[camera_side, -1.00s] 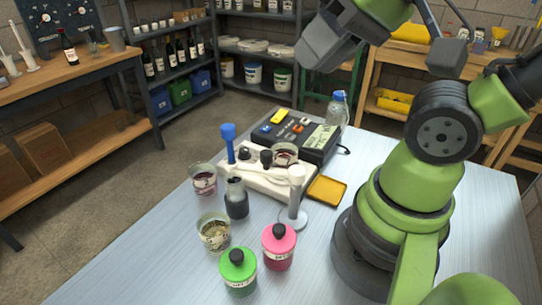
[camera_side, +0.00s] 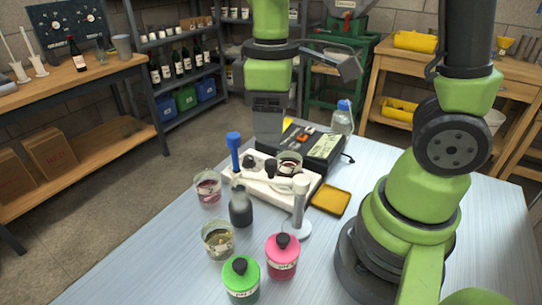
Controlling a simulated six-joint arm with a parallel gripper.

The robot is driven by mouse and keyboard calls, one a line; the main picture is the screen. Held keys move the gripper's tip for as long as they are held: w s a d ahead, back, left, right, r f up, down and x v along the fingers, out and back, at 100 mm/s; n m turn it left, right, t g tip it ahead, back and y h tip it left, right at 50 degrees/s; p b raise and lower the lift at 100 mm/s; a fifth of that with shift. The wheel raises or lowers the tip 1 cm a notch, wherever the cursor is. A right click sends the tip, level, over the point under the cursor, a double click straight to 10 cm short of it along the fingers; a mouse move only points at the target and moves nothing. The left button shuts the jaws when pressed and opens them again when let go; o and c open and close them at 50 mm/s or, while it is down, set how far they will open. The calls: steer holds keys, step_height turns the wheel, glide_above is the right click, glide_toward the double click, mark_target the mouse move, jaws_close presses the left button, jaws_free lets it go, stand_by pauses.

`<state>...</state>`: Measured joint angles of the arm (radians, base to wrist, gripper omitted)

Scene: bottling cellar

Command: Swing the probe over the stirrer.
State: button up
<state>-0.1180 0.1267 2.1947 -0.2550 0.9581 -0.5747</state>
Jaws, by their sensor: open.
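A blue-topped probe (camera_side: 234,145) stands upright at the left, by a small dark bottle (camera_side: 241,208); whether its tip is inside is hidden. A white post (camera_side: 299,207) on a round foot stands at the right. A white bar seems to run from its top towards the probe. The white stirrer (camera_side: 307,184) lies behind, with a dark knob and a glass beaker (camera_side: 289,163) of dark liquid on it. My gripper (camera_side: 268,138) points down, open and empty, seen above the back of the stirrer and to the right of the probe. Its fingertips are hard to make out.
A black meter box (camera_side: 325,147) and a blue-capped bottle (camera_side: 342,118) stand behind. A yellow tray (camera_side: 331,202) is at the right. Beakers (camera_side: 208,187) (camera_side: 218,240) and green (camera_side: 241,280) and pink (camera_side: 282,257) bottles stand at the left and front. The table's front left is bare.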

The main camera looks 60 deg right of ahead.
mark_target(271, 161)
step_height(271, 161, down, 7)
steer(key=shift+f, duration=0.15)
stand_by(0.4)
jaws_close()
